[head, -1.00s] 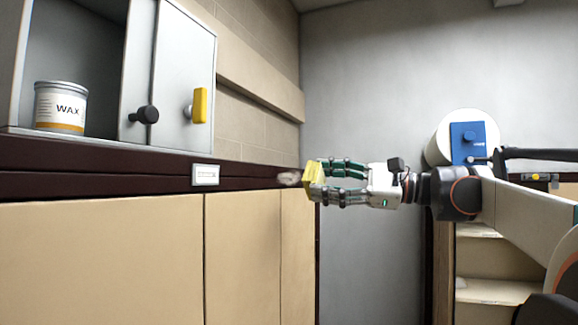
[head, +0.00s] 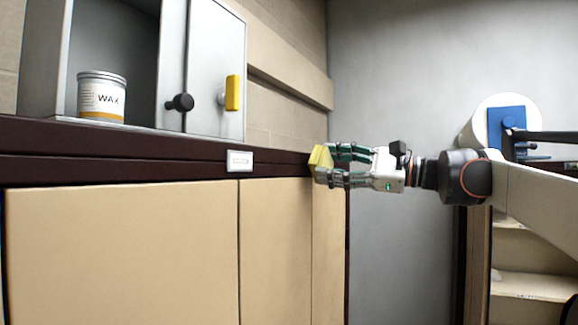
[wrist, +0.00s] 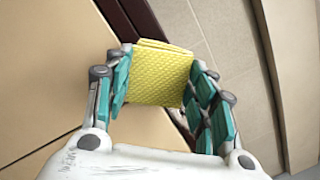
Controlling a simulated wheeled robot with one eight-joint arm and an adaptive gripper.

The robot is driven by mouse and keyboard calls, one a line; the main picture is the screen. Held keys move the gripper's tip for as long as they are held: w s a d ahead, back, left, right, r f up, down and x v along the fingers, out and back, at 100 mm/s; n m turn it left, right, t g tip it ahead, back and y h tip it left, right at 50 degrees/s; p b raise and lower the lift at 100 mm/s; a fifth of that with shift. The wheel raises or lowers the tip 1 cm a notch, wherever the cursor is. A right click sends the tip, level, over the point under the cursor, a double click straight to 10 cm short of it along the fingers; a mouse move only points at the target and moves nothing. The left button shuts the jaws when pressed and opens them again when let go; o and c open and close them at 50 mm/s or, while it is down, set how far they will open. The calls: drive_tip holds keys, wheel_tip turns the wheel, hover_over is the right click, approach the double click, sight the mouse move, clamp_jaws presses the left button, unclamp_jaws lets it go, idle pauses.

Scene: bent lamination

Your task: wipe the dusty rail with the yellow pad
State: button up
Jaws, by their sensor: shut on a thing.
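The yellow pad (head: 318,158) is held in the fingertips of my gripper (head: 328,164), at the right part of the dark brown rail (head: 130,171). In the wrist view the textured pad (wrist: 162,76) fills the space between the teal-lined fingers, with the dark rail (wrist: 128,18) running behind it. The pad looks against or very close to the rail's front face; I cannot tell if they touch. No pale dust patch shows on the visible rail; the stretch behind the pad is hidden.
A grey cabinet (head: 215,60) with a dark knob (head: 180,102) and a yellow handle (head: 232,92) stands above the rail. A wax tin (head: 102,97) sits in its open part. A small label plate (head: 240,161) is on the rail. Beige panels (head: 120,255) lie below.

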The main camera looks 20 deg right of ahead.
sight(333, 165)
drive_tip(key=shift+x, duration=1)
idle(0.7)
drive_tip(key=shift+w+d, duration=0.15)
drive_tip(key=shift+d, duration=0.05)
drive_tip(key=shift+w+d+f+p, duration=0.1)
drive_tip(key=shift+w+d+p, duration=0.15)
drive_tip(key=shift+w+d, duration=0.3)
drive_tip(key=shift+w+d+p, duration=0.25)
drive_tip(key=shift+w+d, duration=0.1)
drive_tip(key=shift+d, duration=0.45)
drive_tip(key=shift+w+d+p, duration=0.5)
drive_tip(key=shift+w+d, duration=0.65)
drive_tip(key=shift+d, duration=0.1)
drive_tip(key=shift+d, duration=0.1)
drive_tip(key=w+d+p, duration=0.3)
drive_tip(key=w+d, duration=0.3)
drive_tip(key=d, duration=0.1)
drive_tip(key=shift+d+p, duration=0.3)
drive_tip(key=shift+p, duration=0.1)
drive_tip(key=shift+s+a+b, duration=0.25)
drive_tip(key=shift+s+a, duration=0.3)
drive_tip(key=shift+a, duration=0.15)
drive_tip(key=shift+s+a+b, duration=0.25)
drive_tip(key=shift+s+a, duration=0.25)
drive_tip(key=shift+a, duration=0.2)
